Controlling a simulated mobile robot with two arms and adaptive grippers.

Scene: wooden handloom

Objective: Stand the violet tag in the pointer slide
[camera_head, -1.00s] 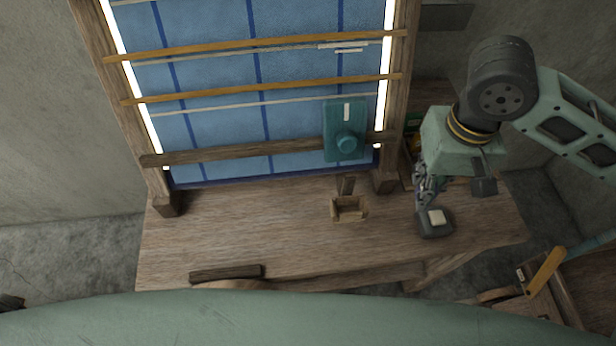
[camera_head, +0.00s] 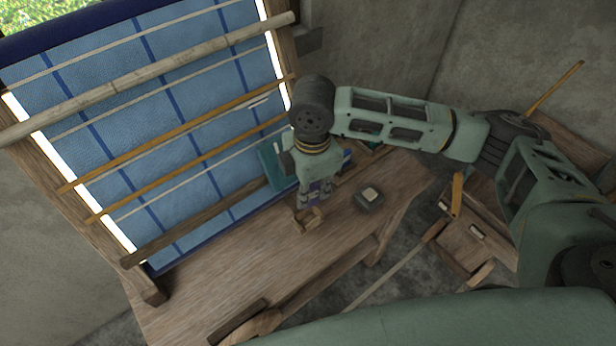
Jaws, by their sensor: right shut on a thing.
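My right gripper (camera_head: 311,200) points down just above a small open wooden box (camera_head: 308,222) on the bench. It is shut on a small violet piece, which I take to be the violet tag (camera_head: 314,186); the fingers cover part of it. A teal plate (camera_head: 270,163) on the loom's lower wooden bar looks like the pointer slide. My right arm hides much of this plate, including its knob and slot. The gripper is in front of it, and I see no contact between tag and plate. My left gripper is not in view.
A dark block with a cream top (camera_head: 368,199) stands right of the wooden box. The loom frame (camera_head: 45,175) with blue cloth rises behind the bench (camera_head: 215,270). A wooden tray (camera_head: 462,240) stands at right. The bench's middle is clear.

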